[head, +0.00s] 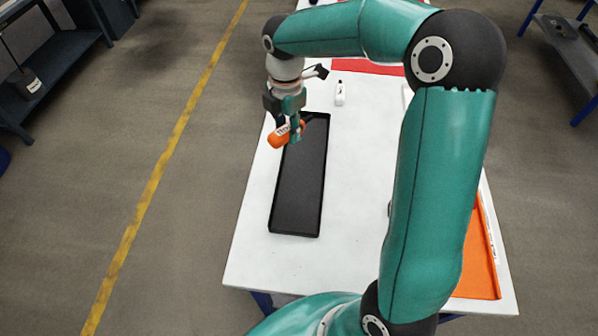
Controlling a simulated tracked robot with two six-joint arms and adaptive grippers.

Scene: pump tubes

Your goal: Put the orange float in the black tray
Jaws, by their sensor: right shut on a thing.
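The orange float (278,138) shows in the head view near the far end of the black tray (299,195). My right gripper (292,135) is shut on the float and points down. The float overlaps the tray's left edge in the picture, with its orange end sticking out to the left. I cannot tell how high above the tray it is. The long black tray lies on the white table, and its visible floor is bare. The gripper and float hide part of its far end. My left gripper is not in view.
A small white bottle (340,93) stands right of the tray's far end. A red mat or tray (368,67) lies farther back. An orange tray (482,260) is at the right edge, partly behind my right arm. The white table (345,220) is clear right of the black tray.

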